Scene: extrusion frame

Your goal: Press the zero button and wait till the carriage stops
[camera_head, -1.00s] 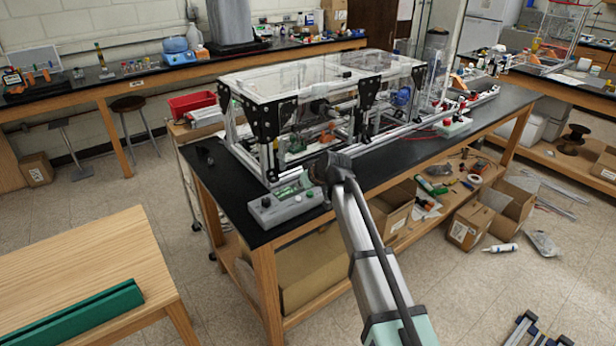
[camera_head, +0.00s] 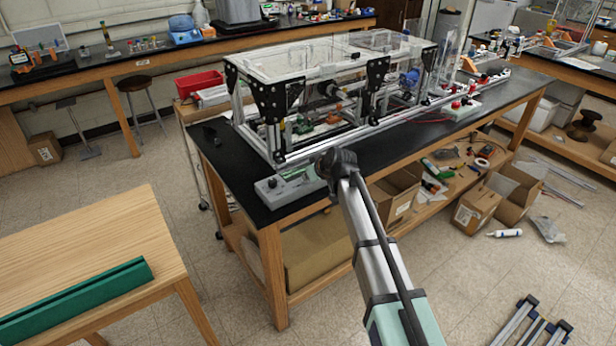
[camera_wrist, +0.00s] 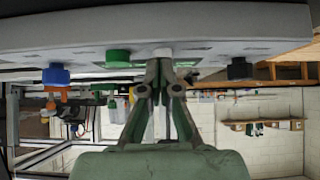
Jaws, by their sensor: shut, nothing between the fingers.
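The grey control box (camera_head: 290,187) sits on the black tabletop at the near corner of the extrusion frame (camera_head: 300,100). In the wrist view the box (camera_wrist: 100,30) spans the top, with a blue button (camera_wrist: 56,74), a green button (camera_wrist: 118,58), a white button (camera_wrist: 163,52) and a black button (camera_wrist: 239,69) along it. My gripper (camera_wrist: 165,64) is shut and empty, its tips at the white button; I cannot tell if they touch it. No label is readable. In the head view my arm's end hides the gripper. The carriage cannot be made out clearly inside the frame.
The clear-panelled frame stands just behind the box. A wooden table with a green bar (camera_head: 80,300) is at the lower left. The floor between wooden table and bench is clear.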

